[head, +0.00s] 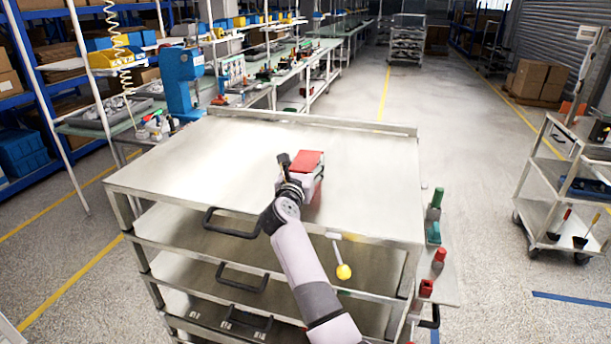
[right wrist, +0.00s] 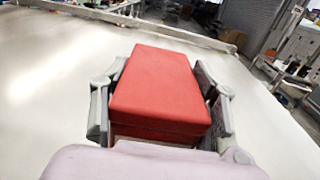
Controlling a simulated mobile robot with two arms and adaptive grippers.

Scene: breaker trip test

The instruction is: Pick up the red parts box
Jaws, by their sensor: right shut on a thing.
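The red parts box (head: 307,161) is at the middle of the metal cart top (head: 200,160) in the head view. Its red lid shows on top, with a paler side below. In the right wrist view the red box (right wrist: 160,88) fills the space between the fingers. My right gripper (head: 298,175) is shut on the box, with one finger on each side; the fingers also show in the right wrist view (right wrist: 160,110). The box looks to be on or just above the cart top; I cannot tell which. My left gripper is not in view.
The cart top is otherwise bare, with a raised lip (head: 300,121) at the far edge. A shelf trolley (head: 560,180) stands at right. Workbenches (head: 130,115) line the left.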

